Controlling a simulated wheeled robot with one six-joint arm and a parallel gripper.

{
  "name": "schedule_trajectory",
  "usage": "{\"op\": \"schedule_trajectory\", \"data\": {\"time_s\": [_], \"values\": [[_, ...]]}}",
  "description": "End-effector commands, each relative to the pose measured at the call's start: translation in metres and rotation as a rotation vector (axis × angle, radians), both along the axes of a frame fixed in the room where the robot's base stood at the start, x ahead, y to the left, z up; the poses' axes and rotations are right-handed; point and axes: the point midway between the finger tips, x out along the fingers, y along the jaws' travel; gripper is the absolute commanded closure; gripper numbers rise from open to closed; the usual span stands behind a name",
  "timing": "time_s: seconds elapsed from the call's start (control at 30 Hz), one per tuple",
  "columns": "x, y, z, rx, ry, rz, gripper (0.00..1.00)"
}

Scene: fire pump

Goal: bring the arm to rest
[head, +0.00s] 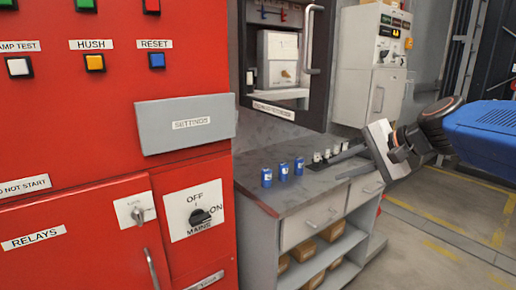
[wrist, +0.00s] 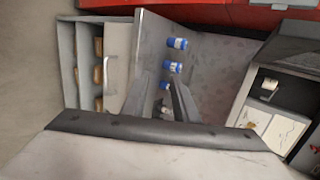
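My gripper (head: 335,164) hangs over the right part of the grey bench top (head: 257,186). Its two dark fingers are apart with nothing held between them. In the wrist view, the gripper (wrist: 160,88) also shows parted fingers, pointing toward the bench with blue cans beyond. My blue arm reaches in from the right of the head view.
Blue cans (head: 283,172) stand left of my gripper, with several white-topped items (head: 326,156) close by its fingers. A red panel (head: 70,120) with a grey settings cover (head: 186,122) fills the left. A dark-framed cabinet (head: 314,60) hangs behind. Floor at right is clear.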

Motion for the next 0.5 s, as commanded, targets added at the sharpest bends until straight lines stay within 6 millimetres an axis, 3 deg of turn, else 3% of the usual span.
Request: {"op": "schedule_trajectory", "data": {"time_s": [0.03, 0.17, 0.3, 0.5], "values": [[-0.026, 0.004, -0.02, -0.088, 0.001, 0.048, 0.73], [-0.083, -0.001, -0.072, -0.323, 0.005, 0.173, 0.73], [-0.141, -0.018, -0.125, -0.574, 0.004, 0.32, 0.73], [-0.201, -0.051, -0.18, -0.873, -0.002, 0.507, 0.73]]}}
